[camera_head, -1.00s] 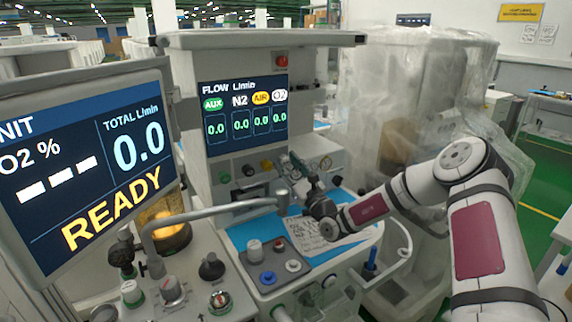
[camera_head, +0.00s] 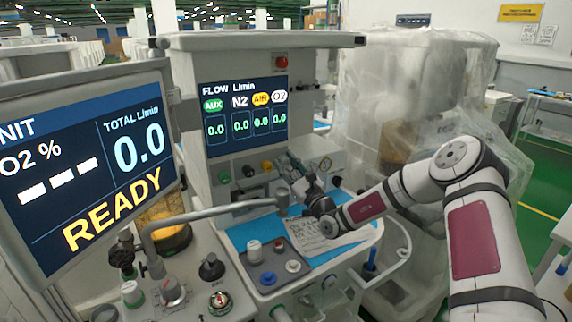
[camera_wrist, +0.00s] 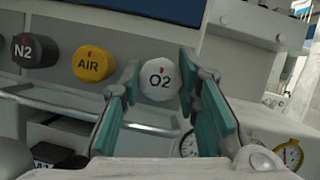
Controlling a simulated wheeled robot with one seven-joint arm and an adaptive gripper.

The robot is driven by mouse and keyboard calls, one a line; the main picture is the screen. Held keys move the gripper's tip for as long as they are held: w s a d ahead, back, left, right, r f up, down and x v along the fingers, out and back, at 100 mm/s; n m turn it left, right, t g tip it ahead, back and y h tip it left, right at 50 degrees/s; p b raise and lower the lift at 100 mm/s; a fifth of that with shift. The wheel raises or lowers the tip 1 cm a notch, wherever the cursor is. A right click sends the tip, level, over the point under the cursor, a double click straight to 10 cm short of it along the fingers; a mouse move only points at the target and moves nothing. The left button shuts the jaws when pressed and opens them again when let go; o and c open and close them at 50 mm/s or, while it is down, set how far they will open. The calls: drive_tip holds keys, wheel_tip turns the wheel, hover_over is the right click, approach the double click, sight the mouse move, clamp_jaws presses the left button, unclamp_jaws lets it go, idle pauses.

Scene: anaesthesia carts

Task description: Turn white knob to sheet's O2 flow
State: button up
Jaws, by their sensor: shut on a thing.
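The white O2 knob (camera_wrist: 160,84) is the rightmost in a row of knobs on the machine's front panel. Its red mark points up. My gripper (camera_wrist: 159,70) has one teal-padded finger on each side of it and is shut on it. In the head view my gripper (camera_head: 291,166) reaches the panel's right side and hides the knob. The paper sheet (camera_head: 325,240) lies on the blue mat below; its writing is too small to read. The flow display (camera_head: 245,110) reads 0.0 under AUX, N2, AIR and O2.
The yellow AIR knob (camera_wrist: 92,63) and black N2 knob (camera_wrist: 35,51) are left of the O2 knob. Gauges (camera_wrist: 288,153) are at the lower right. A bent grey pipe (camera_head: 215,212) crosses in front of the machine. The large screen (camera_head: 90,160) shows READY and 0.0.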

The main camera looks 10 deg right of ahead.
drive_tip(key=n+g+y, duration=0.1)
drive_tip(key=n, duration=0.1)
drive_tip(key=n+y+p, duration=0.1)
drive_tip(key=n, duration=0.2)
drive_tip(key=shift+r+g, duration=0.1)
drive_tip(key=shift+g, duration=0.3)
drive_tip(key=n+g, duration=0.1)
drive_tip(key=n, duration=0.2)
drive_tip(key=n+g+y+p, duration=0.1)
drive_tip(key=n, duration=0.2)
drive_tip(key=shift+y, duration=0.3)
drive_tip(key=n+g+p, duration=0.1)
drive_tip(key=n+g, duration=0.1)
drive_tip(key=n, duration=0.3)
drive_tip(key=shift+n+g+h, duration=0.6)
drive_tip(key=shift+n+g, duration=0.1)
drive_tip(key=shift+n, duration=1.4)
drive_tip(key=o, duration=0.9)
drive_tip(key=shift+d, duration=0.15)
